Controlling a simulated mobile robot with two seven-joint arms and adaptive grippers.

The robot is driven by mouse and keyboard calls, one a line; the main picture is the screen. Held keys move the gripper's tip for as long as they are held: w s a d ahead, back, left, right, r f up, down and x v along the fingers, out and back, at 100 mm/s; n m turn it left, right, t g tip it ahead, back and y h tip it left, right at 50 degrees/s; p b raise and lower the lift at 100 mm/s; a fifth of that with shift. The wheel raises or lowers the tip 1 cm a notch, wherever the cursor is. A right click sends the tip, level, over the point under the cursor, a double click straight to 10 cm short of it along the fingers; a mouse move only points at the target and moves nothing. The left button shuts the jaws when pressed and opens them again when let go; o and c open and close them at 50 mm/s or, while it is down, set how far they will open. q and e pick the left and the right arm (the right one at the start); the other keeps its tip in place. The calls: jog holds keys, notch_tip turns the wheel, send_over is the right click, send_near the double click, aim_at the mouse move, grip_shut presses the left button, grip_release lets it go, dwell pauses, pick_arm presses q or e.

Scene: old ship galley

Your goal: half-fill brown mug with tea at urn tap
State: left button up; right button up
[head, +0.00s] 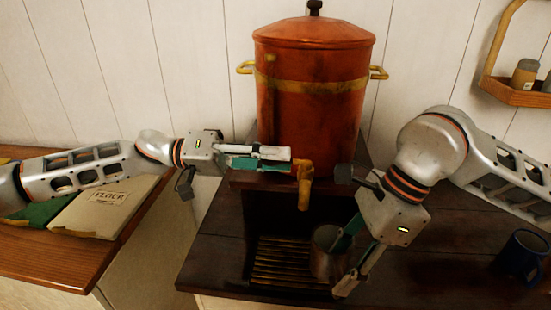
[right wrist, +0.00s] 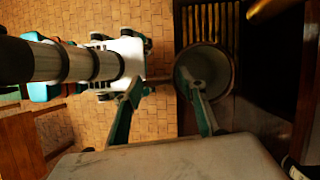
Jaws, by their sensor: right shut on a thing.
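The copper tea urn (head: 312,110) stands at the back with its brass tap (head: 305,185) facing me. My left gripper (head: 291,160) is at the upper part of the tap; whether its fingers touch or grip it is unclear. The brown mug (head: 322,262) is upright, lower than the tap and a little right of it. My right gripper (head: 341,262) is shut on the mug. In the right wrist view the mug (right wrist: 224,52) shows a pale inside with no tea visible. I cannot tell whether its base touches the tray.
A slatted drip tray (head: 285,262) lies in a dark recess below the tap. A blue mug (head: 522,255) stands on the dark counter at right. A wall shelf (head: 515,92) holds small jars.

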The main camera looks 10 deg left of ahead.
pick_arm(q)
grip_shut()
